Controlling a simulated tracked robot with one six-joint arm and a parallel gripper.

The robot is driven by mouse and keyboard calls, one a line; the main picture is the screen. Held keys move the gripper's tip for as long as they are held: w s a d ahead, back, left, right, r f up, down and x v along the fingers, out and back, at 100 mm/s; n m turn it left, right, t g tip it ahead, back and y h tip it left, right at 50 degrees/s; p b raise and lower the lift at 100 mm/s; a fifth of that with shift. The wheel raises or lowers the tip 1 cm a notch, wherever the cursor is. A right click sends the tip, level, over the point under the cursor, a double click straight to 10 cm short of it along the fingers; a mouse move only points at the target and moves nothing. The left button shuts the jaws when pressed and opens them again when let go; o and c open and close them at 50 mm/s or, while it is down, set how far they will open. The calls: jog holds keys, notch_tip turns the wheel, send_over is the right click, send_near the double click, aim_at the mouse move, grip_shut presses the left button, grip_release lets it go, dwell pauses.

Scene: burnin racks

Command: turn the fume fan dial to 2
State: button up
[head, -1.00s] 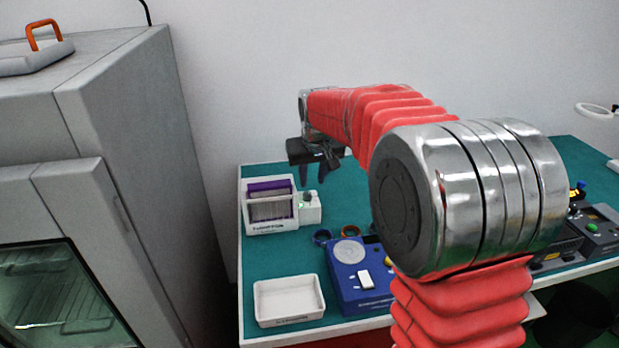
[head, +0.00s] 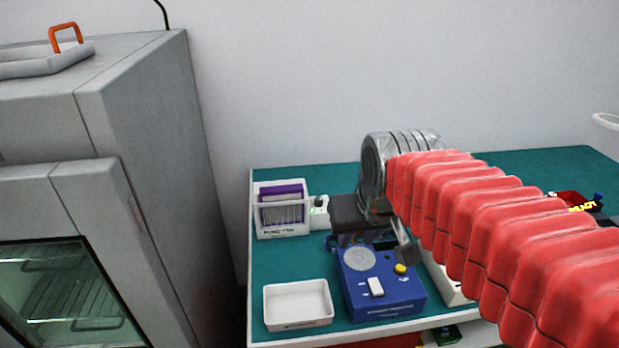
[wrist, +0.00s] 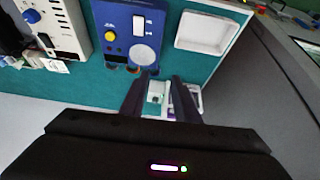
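No label that I can read names the fume fan dial, so I cannot tell for certain which knob it is. A white unit with a round blue knob (wrist: 32,16) is at the upper left of the wrist view. A blue box (head: 380,298) has a yellow knob (head: 400,269), a grey disc and a white switch; the box also shows in the wrist view (wrist: 122,62). A small white box with a dark knob (head: 319,202) stands beside the rack. My gripper (head: 376,242) is over the back of the blue box. Its fingers (wrist: 157,84) are apart and empty.
A white rack with purple contents (head: 282,222) stands at the back left. A white tray (head: 298,324) sits at the front left edge. A tall grey cabinet (head: 150,130) stands left of the bench. My red arm hides much of the bench's right side.

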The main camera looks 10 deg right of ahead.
jog(key=s+f, duration=0.4)
jog(key=s, duration=0.7)
jog(key=shift+s+d, duration=0.1)
